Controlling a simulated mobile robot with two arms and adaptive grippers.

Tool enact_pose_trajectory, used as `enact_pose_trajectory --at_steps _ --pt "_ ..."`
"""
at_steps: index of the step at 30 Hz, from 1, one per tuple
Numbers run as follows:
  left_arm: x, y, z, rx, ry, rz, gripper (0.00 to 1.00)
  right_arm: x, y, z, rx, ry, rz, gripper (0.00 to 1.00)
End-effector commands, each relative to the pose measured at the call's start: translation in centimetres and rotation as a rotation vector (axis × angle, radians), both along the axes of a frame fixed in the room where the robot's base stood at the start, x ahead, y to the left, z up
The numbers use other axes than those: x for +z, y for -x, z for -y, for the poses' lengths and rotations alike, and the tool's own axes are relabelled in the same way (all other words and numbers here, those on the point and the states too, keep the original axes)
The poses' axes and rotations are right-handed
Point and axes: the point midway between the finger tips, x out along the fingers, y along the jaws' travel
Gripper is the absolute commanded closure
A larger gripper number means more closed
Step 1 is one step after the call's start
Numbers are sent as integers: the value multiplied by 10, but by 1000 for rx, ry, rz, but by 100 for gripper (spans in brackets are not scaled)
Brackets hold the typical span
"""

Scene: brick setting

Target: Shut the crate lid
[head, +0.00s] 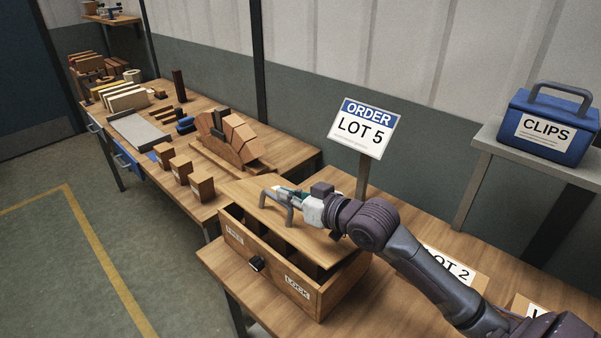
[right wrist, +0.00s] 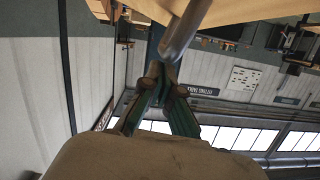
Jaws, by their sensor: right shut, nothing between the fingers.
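The wooden crate (head: 270,274) stands on the near table, with two white labels and a black latch (head: 257,263) on its front wall. Its wooden lid (head: 262,215) lies tilted above it, and a dark gap shows between the lid and the crate walls. A grey bar handle (head: 279,202) stands on the lid. My right gripper (head: 284,190) is shut and empty, close by the handle. In the right wrist view the closed fingertips (right wrist: 166,75) are just beside the grey handle (right wrist: 185,30); I cannot tell if they touch. My left gripper is out of view.
The order sign (head: 363,128) stands on a post close behind the crate. A blue clips box (head: 555,125) is on a shelf at right. Small wooden blocks (head: 201,186) and an arch of bricks (head: 229,136) stand on the bench at left. Floor at left is clear.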

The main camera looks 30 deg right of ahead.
Motion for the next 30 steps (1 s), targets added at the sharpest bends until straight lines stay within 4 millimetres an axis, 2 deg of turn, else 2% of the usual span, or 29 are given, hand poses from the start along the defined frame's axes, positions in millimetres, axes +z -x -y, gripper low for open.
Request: enact_pose_trajectory --at_steps 3,9,13,30 --pt "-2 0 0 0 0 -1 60 -17 4 -12 2 88 25 100" --pt "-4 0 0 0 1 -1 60 -39 7 -24 0 209 60 100" --pt "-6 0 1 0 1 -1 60 -49 8 -28 -1 205 57 100" --pt "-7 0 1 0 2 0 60 -62 10 -33 -1 203 53 100"
